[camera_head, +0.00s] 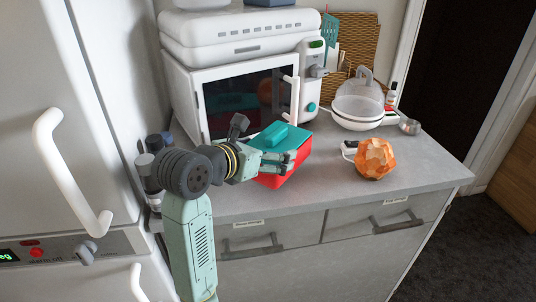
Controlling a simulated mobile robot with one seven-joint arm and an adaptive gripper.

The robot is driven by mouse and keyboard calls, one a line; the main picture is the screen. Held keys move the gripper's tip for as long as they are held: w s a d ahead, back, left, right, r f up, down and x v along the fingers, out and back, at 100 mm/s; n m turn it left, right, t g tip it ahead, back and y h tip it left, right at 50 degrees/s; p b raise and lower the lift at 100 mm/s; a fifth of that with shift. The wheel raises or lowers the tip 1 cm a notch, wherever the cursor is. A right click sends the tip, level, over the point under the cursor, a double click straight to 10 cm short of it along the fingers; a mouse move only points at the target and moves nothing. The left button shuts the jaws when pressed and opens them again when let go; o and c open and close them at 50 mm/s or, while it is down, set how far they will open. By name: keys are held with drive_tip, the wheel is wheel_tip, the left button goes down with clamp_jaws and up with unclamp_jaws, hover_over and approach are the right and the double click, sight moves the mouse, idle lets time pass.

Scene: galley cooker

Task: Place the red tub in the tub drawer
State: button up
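The red tub (270,181) stands on the grey worktop in front of the white oven. It has a teal lid (282,133) with a raised handle. My gripper (287,160) reaches in from the left across the front of the tub and hides part of its front side. I cannot tell whether the fingers touch the tub or are closed on it. Two drawers are under the worktop, a left drawer (270,257) and a right drawer (372,237). Both look shut, each with a bar handle and a small label too small to read.
An orange faceted object (375,158) sits on the worktop right of the tub. A white pan with a clear dome (358,105) stands behind it. The white oven (182,98) closes off the back. The worktop's right front is clear. The fridge (55,90) stands at left.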

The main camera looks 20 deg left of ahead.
drive_tip(key=shift+w+f, duration=0.2)
drive_tip(key=shift+w, duration=0.25)
drive_tip(key=shift+f+p, duration=0.6)
drive_tip(key=shift+f, duration=1)
drive_tip(key=shift+f, duration=0.2)
drive_tip(key=o, duration=0.9)
drive_tip(key=shift+o, duration=0.2)
